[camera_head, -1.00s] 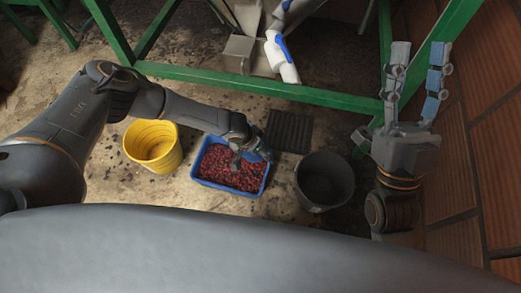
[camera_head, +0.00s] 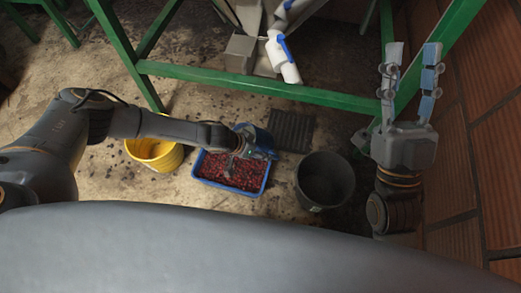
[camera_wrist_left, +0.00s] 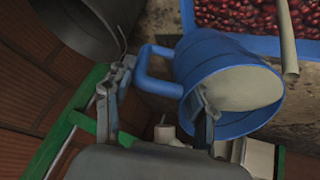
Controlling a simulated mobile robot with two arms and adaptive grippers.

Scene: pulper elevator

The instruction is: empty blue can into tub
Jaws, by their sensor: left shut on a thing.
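The blue can (camera_head: 262,139) is in my left gripper (camera_head: 245,142), above the far right corner of the blue tub (camera_head: 209,186). In the left wrist view the gripper (camera_wrist_left: 163,80) is shut on the can (camera_wrist_left: 205,58) at its handle side, one finger by the handle and one at the rim. The can is tilted, its mouth towards that camera; the inside looks pale grey, and I cannot tell whether anything is in it. The tub holds many red cherries and also shows in the wrist view (camera_wrist_left: 255,46). My right gripper (camera_head: 410,65) is open and empty, fingers up.
A yellow bucket (camera_head: 158,153) stands left of the tub and a dark bucket (camera_head: 325,180) right of it. A dark grate (camera_head: 291,131) lies behind. A green frame (camera_head: 250,85) with a white pipe (camera_head: 282,58) crosses the back. A brick wall (camera_head: 480,150) is at right.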

